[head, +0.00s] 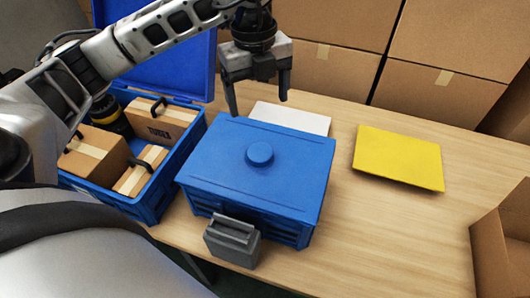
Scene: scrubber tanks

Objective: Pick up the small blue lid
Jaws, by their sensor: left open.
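A small round blue lid (260,154) sits on the top of a blue box (230,165) near the middle of the table. My left gripper (258,106) is open and empty. It points down above the back edge of the blue box, behind the small lid and apart from it. My right gripper is not in view.
A blue crate (143,215) with cardboard boxes and an upright blue lid stands at left. A grey latch or block (232,242) is at the box's front. A white panel (290,117) and a yellow panel (399,157) lie on the wooden table (380,235). Cardboard boxes (435,95) line the back.

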